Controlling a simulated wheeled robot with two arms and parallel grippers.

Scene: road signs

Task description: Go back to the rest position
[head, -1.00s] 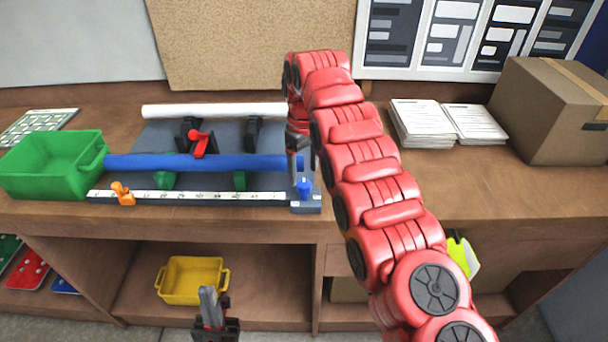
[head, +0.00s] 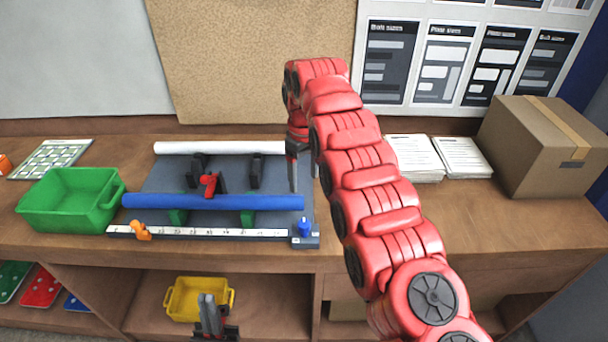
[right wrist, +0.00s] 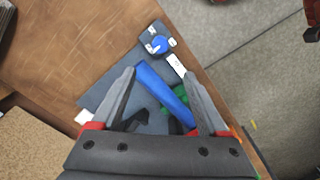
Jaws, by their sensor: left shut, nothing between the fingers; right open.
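My left gripper (head: 209,312) shows at the bottom of the head view, in front of the lower shelf. It is shut and empty. My red right arm reaches up across the head view, and my right gripper (head: 303,160) points down over the right end of the grey jig on the bench. In the right wrist view my right gripper (right wrist: 162,98) is open. The end of the blue tube (right wrist: 160,88) shows between its fingers, with no hold on it. In the head view the blue tube (head: 210,202) lies across green supports on the jig.
A white tube (head: 220,147) lies behind the blue one. A scale with an orange stop (head: 142,230) and blue knob (head: 305,227) runs along the front. A green bin (head: 65,205) stands left; papers (head: 415,157) and a carton (head: 540,145) stand right. A yellow bin (head: 198,298) sits below.

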